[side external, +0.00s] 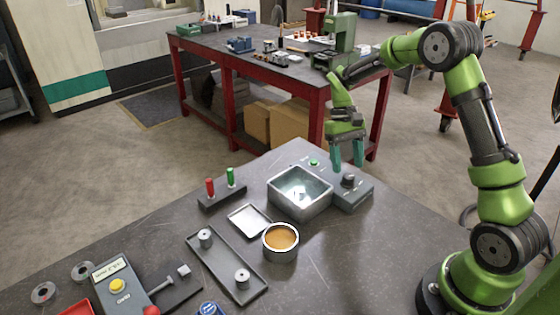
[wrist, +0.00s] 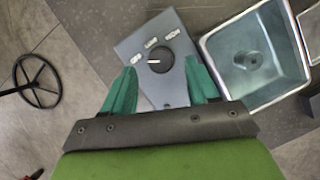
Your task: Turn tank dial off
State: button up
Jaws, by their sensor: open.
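The tank dial (side external: 348,180) is a dark round knob on a grey control box (side external: 352,195) at the tank's right side. In the wrist view the dial (wrist: 160,56) has a white mark pointing left, near the leftmost of several small labels that I cannot read surely. The metal tank (side external: 302,210) holds clear liquid; it also shows in the wrist view (wrist: 216,75), with a round object inside. My gripper (side external: 347,158) is open above the dial, pointing down. In the wrist view its teal fingers (wrist: 160,85) are apart, on either side of the dial's line, and appear not to touch it.
Left of the tank are a stand with red and green handles (side external: 221,198), a small tray (side external: 249,221), a round amber-filled pot (side external: 281,240) and a long tray (side external: 227,281). A red workbench (side external: 250,70) stands behind.

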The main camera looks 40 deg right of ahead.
jog(key=v, duration=1.3)
jog(key=shift+w+r, duration=0.2)
jog(key=shift+r, duration=0.1)
jog(key=s+a+r+t, duration=0.2)
jog(key=s+a+t, duration=0.3)
jog(key=s+a, duration=0.3)
jog(key=s+a+r+t, duration=0.1)
jog(key=s+a+t, duration=0.5)
jog(key=s, duration=0.5)
jog(key=shift+s+a+r+n, duration=0.2)
jog(key=shift+a+r+n, duration=0.15)
jog(key=shift+a, duration=0.75)
